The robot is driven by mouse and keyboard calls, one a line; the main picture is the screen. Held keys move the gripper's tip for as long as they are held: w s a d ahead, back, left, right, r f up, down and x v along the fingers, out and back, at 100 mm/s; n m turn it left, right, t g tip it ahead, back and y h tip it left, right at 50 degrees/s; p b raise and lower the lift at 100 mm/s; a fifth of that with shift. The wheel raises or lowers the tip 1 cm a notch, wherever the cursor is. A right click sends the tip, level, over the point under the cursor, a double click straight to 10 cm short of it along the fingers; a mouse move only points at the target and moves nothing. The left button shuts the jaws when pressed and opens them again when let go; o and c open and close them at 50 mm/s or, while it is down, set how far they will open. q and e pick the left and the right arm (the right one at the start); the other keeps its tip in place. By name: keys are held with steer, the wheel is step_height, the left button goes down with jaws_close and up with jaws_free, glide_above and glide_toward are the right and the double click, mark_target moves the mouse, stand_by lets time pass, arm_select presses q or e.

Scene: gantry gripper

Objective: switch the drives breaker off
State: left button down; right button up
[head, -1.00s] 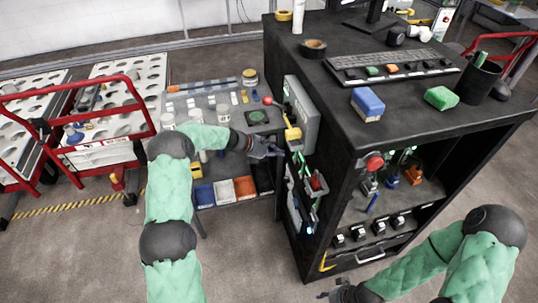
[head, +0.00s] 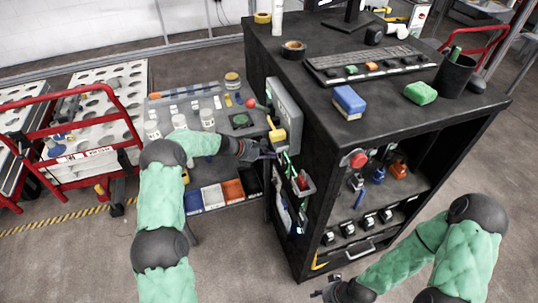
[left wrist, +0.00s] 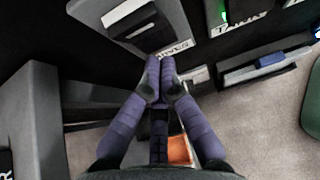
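My left gripper (head: 266,153) is at the left side of the black cabinet, just below a yellow part on its side panel. In the left wrist view its purple fingers (left wrist: 158,68) are drawn together at the tips, with nothing seen between them. Just beyond the tips is a black switch-like block (left wrist: 130,20) in a light frame. A white label (left wrist: 174,49), partly covered by the fingers, seems to read DRIVES. I cannot tell whether the fingers touch the block, or its on or off position. My right gripper (head: 326,293) is low at the front, its fingers small and unclear.
The black cabinet (head: 330,120) carries a grey box (head: 284,108) on its left side. A second label (left wrist: 238,24) and a green light (left wrist: 223,16) show beside the block. A parts bench (head: 165,110) stands left.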

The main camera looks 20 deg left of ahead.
arm_select(q)
steer(key=shift+r, duration=0.15)
arm_select(e)
steer(key=shift+r, duration=0.1)
arm_select(q)
steer(key=shift+r+p, duration=0.65)
steer(key=shift+r, duration=0.05)
arm_select(e)
steer(key=shift+r, duration=0.55)
arm_select(q)
steer(key=s+a+r+p, duration=0.2)
steer(key=s+a, duration=0.5)
steer(key=a, duration=0.4)
steer(key=shift+s+a+r+p, duration=0.2)
steer(key=shift+s+r+p, duration=0.1)
steer(key=shift+p, duration=0.6)
arm_select(e)
steer(key=r, duration=0.1)
steer(key=a+r, duration=0.1)
steer(key=r, duration=0.1)
steer(key=shift+s+a+r, duration=0.15)
steer(key=shift+s+r, duration=0.15)
steer(key=shift+r, duration=0.1)
